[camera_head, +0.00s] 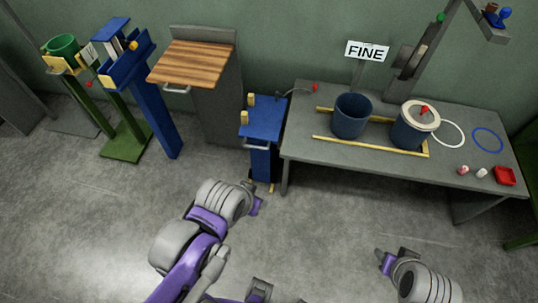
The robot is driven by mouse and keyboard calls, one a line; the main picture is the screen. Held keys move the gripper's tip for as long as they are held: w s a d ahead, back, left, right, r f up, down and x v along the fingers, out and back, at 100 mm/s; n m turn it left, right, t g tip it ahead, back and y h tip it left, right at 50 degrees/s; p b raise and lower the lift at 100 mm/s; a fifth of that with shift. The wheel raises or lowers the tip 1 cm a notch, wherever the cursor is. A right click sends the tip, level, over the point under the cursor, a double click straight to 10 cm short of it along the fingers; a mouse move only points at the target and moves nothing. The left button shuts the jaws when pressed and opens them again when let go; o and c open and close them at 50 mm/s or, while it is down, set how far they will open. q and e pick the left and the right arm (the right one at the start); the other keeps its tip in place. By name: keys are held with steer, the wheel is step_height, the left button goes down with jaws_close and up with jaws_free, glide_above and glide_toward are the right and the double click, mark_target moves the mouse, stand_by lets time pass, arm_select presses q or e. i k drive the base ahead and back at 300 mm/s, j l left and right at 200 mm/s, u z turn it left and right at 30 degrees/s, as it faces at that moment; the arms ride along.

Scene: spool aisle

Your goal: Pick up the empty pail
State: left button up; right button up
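An open dark blue pail (350,117) stands upright on the grey table (315,156), between two yellow rails. No contents show in the part of its inside that I can see. A second dark blue pail (409,130) stands to its right, with a pale lid and a red knob on top. My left gripper (256,201) is over the floor in front of the small blue stand, apart from both pails. My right gripper (382,259) is low in front of the table, also away from the pails. Both grippers are small and angled, so their finger gaps are unclear.
A "FINE" sign (367,51) stands behind the pails. A white ring (463,134), a blue ring (488,139) and a red tray (505,176) lie at the right. A blue stand (263,118) adjoins the table's left end. A wooden-topped cabinet (193,63) stands further left. The front floor is clear.

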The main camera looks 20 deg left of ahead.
mark_target(352, 111)
steer(key=i+l+z, duration=0.15)
steer(key=i+z, duration=0.15)
steer(key=i, duration=0.35)
steer(key=i+z, duration=0.3)
steer(key=i, duration=0.35)
